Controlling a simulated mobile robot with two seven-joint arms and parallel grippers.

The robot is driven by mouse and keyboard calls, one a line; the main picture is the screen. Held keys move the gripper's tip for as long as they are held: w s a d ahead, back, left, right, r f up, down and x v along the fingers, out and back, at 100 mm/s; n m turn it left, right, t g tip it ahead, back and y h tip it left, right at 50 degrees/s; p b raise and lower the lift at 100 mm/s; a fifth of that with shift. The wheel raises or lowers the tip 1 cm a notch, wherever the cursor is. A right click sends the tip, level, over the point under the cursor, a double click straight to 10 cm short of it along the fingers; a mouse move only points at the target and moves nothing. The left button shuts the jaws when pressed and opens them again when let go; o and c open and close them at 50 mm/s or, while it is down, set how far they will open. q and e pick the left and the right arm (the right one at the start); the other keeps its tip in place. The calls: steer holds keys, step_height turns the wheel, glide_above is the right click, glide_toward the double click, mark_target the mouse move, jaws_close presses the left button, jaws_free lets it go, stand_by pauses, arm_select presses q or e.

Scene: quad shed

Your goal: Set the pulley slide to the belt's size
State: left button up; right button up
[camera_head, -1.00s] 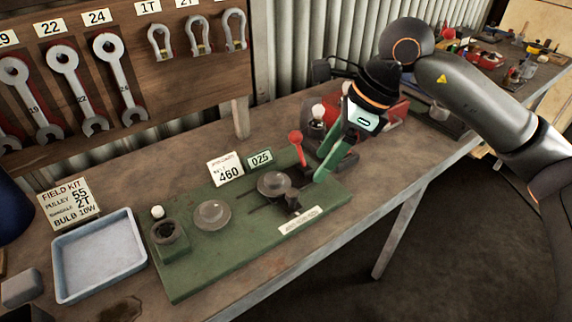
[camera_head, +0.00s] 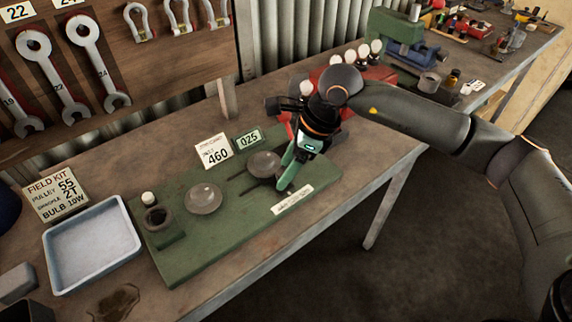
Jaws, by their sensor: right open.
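The pulley rig is a green board (camera_head: 200,245) on the workbench. A round metal pulley (camera_head: 204,198) sits near its middle, and a second pulley (camera_head: 264,164) sits to the right by dark slide rails (camera_head: 238,176). A white card (camera_head: 213,151) reading 460 and a small green display (camera_head: 249,140) reading 025 stand behind them. My right gripper (camera_head: 284,186) has green fingers pointing down at the slide's right end, just right of the second pulley. It is open; whether it touches the slide is hidden. My left gripper is not in view.
A pale blue tray (camera_head: 92,245) and a field kit card (camera_head: 56,196) reading pulley 55 are at left. A red bulb box (camera_head: 372,82) stands behind my right arm. Wrenches (camera_head: 92,62) hang on the back board. The bench's front edge runs close to the green board.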

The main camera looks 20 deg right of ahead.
steer(key=shift+f, duration=0.25)
jaws_close()
stand_by(0.4)
stand_by(0.8)
steer(key=shift+a, duration=0.15)
